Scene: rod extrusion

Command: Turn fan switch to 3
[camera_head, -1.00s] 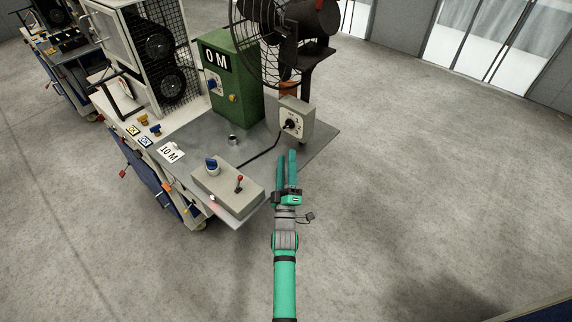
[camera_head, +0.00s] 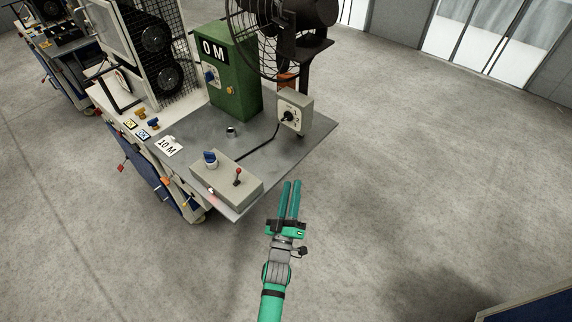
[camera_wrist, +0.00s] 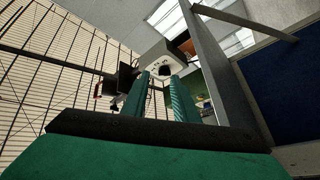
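The fan switch is a light grey box (camera_head: 295,108) on the fan's post, with a dark round knob (camera_head: 287,118) and small markings on its front. The knob's exact setting is too small to read. In the wrist view the box (camera_wrist: 158,56) shows just beyond my fingertips, its knob (camera_wrist: 165,70) partly behind them. My gripper (camera_head: 292,184) is below the switch in the head view, apart from it, beyond the table's front right corner. Its two green fingers are parallel with a narrow gap between them, which also shows in the wrist view (camera_wrist: 160,82). It holds nothing.
The black caged fan (camera_head: 262,40) stands above the switch. A grey control box (camera_head: 226,180) with a blue knob and red lever lies at the near table edge. A green box (camera_head: 232,75) stands behind. A cable crosses the grey tabletop (camera_head: 268,158).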

